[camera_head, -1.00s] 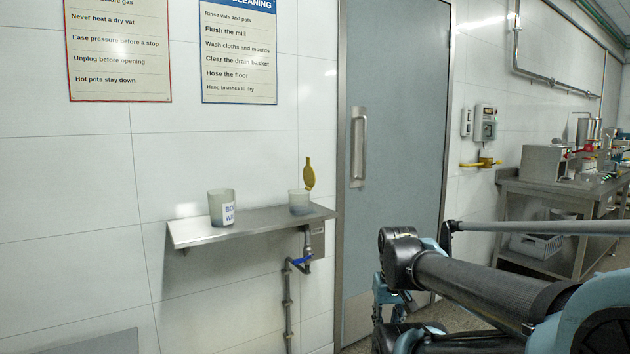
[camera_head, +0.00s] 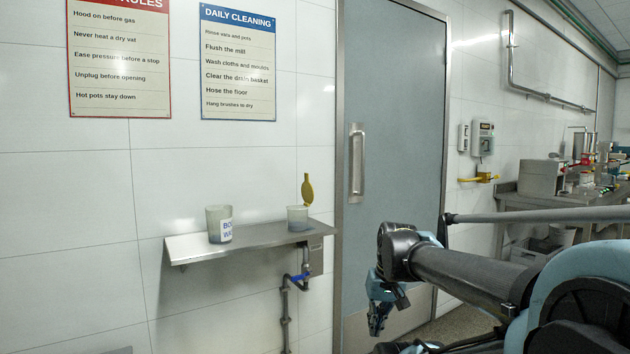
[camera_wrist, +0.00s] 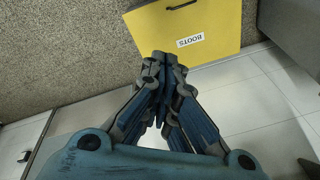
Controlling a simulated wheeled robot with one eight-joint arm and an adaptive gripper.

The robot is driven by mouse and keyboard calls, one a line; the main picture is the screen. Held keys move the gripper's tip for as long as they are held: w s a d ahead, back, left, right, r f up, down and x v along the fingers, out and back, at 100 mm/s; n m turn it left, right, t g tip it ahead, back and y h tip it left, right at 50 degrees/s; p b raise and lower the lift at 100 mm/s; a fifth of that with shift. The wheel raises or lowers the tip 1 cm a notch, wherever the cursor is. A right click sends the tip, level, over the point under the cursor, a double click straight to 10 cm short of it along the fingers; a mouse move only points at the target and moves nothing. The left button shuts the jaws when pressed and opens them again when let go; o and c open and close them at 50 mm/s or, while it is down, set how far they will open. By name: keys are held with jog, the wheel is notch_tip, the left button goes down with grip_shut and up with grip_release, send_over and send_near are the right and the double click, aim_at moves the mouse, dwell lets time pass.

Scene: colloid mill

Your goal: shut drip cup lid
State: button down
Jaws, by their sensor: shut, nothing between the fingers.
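The drip cup (camera_head: 298,219) is a small translucent cup on the right end of the wall shelf in the head view. Its yellow lid (camera_head: 307,189) stands upright, open, at the cup's right rim. My gripper (camera_head: 376,328) hangs low at the right of the shelf, in front of the grey door, well apart from the cup. In the wrist view my gripper (camera_wrist: 165,62) has its fingers together, with nothing between them. The cup and lid are not in the wrist view.
A larger labelled cup (camera_head: 219,224) stands left on the steel shelf (camera_head: 190,249). A pipe with a blue valve handle (camera_head: 299,276) runs below. The grey door (camera_head: 395,130) is at right. In the wrist view, a yellow box labelled BOOTS (camera_wrist: 188,28) is by the floor.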

jog(key=w+a+r+m+y, duration=0.1)
jog(key=w+a+r+y, duration=0.3)
jog(key=w+r, duration=0.7)
jog(key=w+a+r+m+y, duration=0.1)
jog(key=w+a+r+y, duration=0.35)
jog(key=w+r, duration=0.7)
jog(key=w+d+r+t+y, duration=0.1)
jog(key=w+d+r+y, duration=0.2)
jog(key=w, duration=0.5)
jog(key=w+d+r+y, duration=0.2)
jog(key=w+r, duration=0.2)
jog(key=w, duration=0.4)
jog(key=w+d+r+t+y, duration=0.1)
jog(key=w+d+r+y, duration=0.2)
jog(key=w, duration=0.5)
send_over(307, 189)
jog(key=w+d, duration=0.2)
jog(key=d, duration=0.2)
jog(key=shift+s+h, duration=0.15)
jog(key=shift+h, duration=0.3)
jog(key=shift+s, duration=0.1)
